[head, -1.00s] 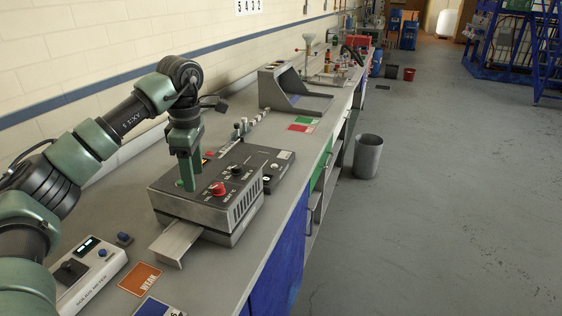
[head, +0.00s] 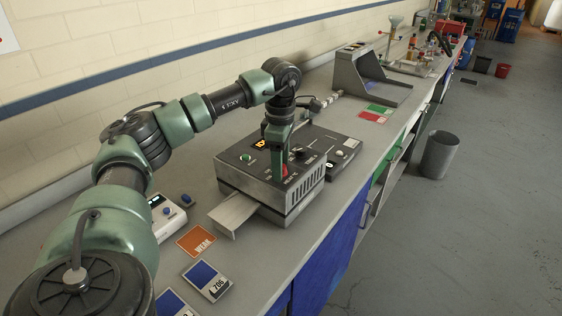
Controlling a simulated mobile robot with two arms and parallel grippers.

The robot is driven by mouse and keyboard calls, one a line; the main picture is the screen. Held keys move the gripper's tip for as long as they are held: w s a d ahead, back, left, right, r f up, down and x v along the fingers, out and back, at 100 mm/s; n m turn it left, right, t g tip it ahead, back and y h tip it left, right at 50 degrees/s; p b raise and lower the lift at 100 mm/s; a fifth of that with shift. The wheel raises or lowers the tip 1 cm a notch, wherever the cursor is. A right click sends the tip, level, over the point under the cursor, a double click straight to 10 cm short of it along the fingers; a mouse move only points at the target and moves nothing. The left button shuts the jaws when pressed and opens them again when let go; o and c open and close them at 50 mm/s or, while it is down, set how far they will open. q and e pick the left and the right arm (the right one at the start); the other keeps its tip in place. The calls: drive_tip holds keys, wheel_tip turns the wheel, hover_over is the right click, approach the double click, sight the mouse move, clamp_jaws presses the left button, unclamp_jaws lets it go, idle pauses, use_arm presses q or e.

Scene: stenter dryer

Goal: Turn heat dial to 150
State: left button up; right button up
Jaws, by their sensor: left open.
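The stenter dryer (head: 240,181) is a grey box with a dark top panel on the bench. A red dial (head: 284,171) sits near the front edge of its top, with small white lettering beside it that I cannot read clearly. My left gripper (head: 279,166) points down over the panel, open, with its green fingers at the red dial and partly covering it. I cannot tell whether the fingers touch the dial. A black knob (head: 300,153) is just behind. My right gripper is not in view.
A green button (head: 246,157) and a lit orange display (head: 259,144) are on the panel. A metal tray (head: 233,212) juts from the dryer's front. An orange card (head: 196,241) and blue cards (head: 208,280) lie nearby. A grey stand (head: 370,75) is farther back.

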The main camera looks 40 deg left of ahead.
use_arm(q)
clamp_jaws()
drive_tip(key=shift+m, duration=0.5)
drive_tip(key=m+p, duration=0.1)
drive_tip(key=m, duration=0.1)
drive_tip(key=shift+m, duration=0.4)
drive_tip(key=m, duration=0.4)
drive_tip(key=shift+m+p, duration=0.3)
drive_tip(key=m, duration=0.5)
drive_tip(key=shift+m+p, duration=0.3)
drive_tip(key=shift+m, duration=1.8)
